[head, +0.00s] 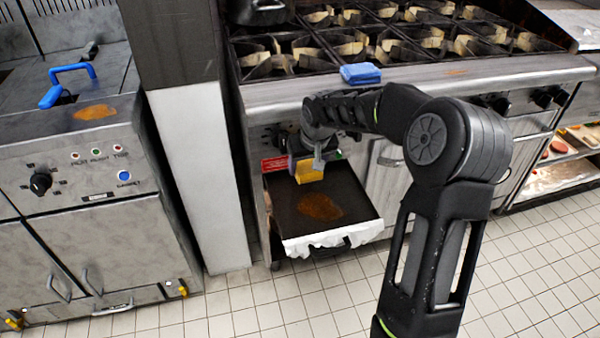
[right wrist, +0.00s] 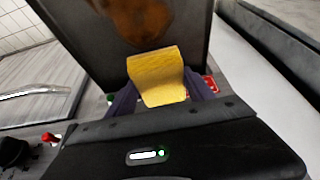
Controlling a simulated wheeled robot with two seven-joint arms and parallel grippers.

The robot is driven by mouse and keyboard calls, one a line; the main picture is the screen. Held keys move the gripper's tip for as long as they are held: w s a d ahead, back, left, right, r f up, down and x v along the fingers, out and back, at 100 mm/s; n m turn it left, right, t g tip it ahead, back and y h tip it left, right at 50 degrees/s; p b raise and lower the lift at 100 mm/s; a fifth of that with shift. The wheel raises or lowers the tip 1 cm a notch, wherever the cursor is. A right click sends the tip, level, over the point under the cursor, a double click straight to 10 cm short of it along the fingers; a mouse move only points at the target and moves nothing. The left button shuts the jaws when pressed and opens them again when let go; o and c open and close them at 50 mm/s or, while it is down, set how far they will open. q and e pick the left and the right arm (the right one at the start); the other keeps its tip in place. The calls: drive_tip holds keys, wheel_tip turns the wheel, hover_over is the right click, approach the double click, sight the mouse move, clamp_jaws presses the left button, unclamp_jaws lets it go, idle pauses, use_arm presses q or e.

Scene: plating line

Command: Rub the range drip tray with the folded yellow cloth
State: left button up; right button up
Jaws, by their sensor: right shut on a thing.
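The range drip tray (head: 365,215) is pulled out of the range front, a dark pan with a brown-orange stain (head: 320,207) on its floor. My right gripper (head: 306,163) is over the back part of the tray, pointing down. It is shut on the folded yellow cloth (head: 309,171). The cloth also shows in the right wrist view (right wrist: 157,75), between the purple-grey fingers, with the stain (right wrist: 143,18) beyond it. I cannot tell whether the cloth touches the tray floor. My left gripper is not in view.
A white cloth (head: 335,237) hangs over the tray's front edge. A folded blue cloth (head: 360,73) lies on the range's front ledge. A fryer (head: 75,150) with a blue handle and its own stain stands left, past a white panel (head: 200,170). Tiled floor is open in front.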

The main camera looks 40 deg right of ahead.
sight(313, 212)
drive_tip(key=shift+f+b, duration=2.15)
drive_tip(key=shift+f, duration=0.9)
drive_tip(key=shift+f+b, duration=0.8)
drive_tip(key=shift+f, duration=0.2)
drive_tip(key=shift+s, duration=0.1)
drive_tip(key=shift+s+a+r+b, duration=0.1)
drive_tip(key=shift+s+a+b, duration=0.25)
drive_tip(key=shift+s, duration=0.55)
drive_tip(key=shift+s+a+r+b, duration=0.1)
drive_tip(key=shift+s+a+b, duration=0.15)
drive_tip(key=shift+s, duration=0.65)
drive_tip(key=shift+s+a, duration=0.1)
drive_tip(key=shift+s, duration=0.05)
drive_tip(key=shift+s+a+f+b, duration=0.1)
drive_tip(key=shift+s+a+b, duration=0.15)
drive_tip(key=shift+s, duration=0.4)
drive_tip(key=shift+s+a+f+b, duration=0.1)
drive_tip(key=shift+s+a+b, duration=0.15)
drive_tip(key=shift+s, duration=0.4)
drive_tip(key=shift+s+a, duration=0.15)
drive_tip(key=shift+s, duration=0.3)
